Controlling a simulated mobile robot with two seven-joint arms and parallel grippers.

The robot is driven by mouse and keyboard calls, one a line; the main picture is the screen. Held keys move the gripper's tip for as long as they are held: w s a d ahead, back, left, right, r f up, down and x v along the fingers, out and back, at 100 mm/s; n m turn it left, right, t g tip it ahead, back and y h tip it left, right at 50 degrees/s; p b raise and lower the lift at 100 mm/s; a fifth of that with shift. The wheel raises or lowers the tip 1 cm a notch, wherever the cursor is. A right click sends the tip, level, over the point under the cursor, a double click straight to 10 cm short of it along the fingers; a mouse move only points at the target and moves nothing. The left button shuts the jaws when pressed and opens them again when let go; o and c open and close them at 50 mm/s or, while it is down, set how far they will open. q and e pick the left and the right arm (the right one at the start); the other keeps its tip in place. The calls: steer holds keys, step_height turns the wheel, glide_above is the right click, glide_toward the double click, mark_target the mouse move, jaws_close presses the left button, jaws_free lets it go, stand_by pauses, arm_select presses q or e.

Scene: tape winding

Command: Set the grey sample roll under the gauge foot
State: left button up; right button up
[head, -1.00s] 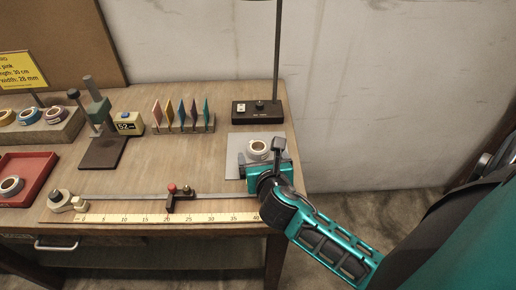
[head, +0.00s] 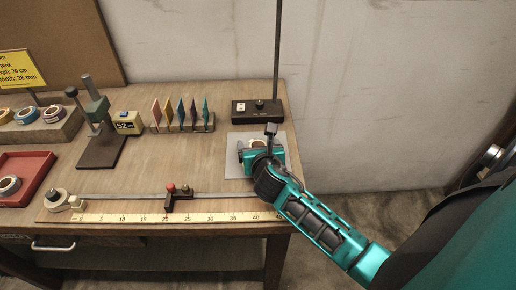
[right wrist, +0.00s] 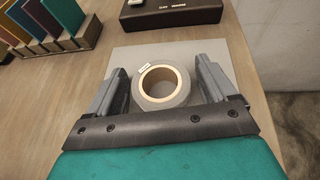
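The grey sample roll (right wrist: 161,102), with a cream core and a small white label, lies flat on a grey mat (head: 233,160). My right gripper (right wrist: 165,82) is open, with one finger on each side of the roll and visible gaps between. In the head view the roll (head: 258,142) is partly hidden by my right gripper (head: 257,150). The gauge (head: 97,112) stands at the back left, with a green head over a dark base plate (head: 100,153). Its foot is too small to make out clearly. My left gripper is not in view.
A black control box (head: 257,110) with a pole is behind the mat. A ruler (head: 150,218) with a slider (head: 178,192) runs along the front. A red tray (head: 38,165) is left.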

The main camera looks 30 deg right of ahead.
steer(key=c, duration=0.9)
steer(key=shift+r, duration=0.1)
step_height(320, 180, up, 20)
steer(key=shift+f+p, duration=0.1)
steer(key=shift+p, duration=0.5)
